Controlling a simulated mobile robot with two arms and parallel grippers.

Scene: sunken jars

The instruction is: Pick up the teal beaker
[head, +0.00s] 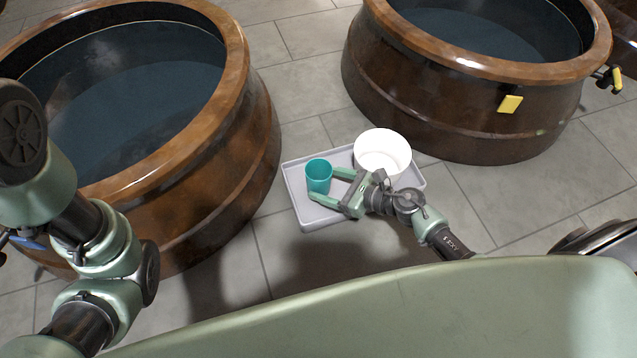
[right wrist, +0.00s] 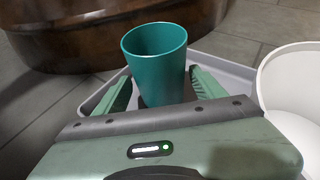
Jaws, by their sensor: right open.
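The teal beaker (head: 319,176) stands upright on a grey tray (head: 300,206) on the floor, towards the tray's left side. My right gripper (head: 322,184) is open, with its fingers reaching towards the beaker from the right. In the right wrist view the beaker (right wrist: 156,58) stands upright between the two spread green fingers (right wrist: 160,90), close to them; I cannot tell whether either finger touches it. The beaker's lower part is partly hidden by the gripper body there. My left arm shows at the left of the head view, but its gripper's fingers are not visible.
A white bowl or pot (head: 382,152) stands on the tray beside my right gripper and also shows in the right wrist view (right wrist: 290,85). Large brown jars with dark liquid stand at left (head: 262,130) and upper right (head: 440,110). Tiled floor (head: 480,190) is clear to the right.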

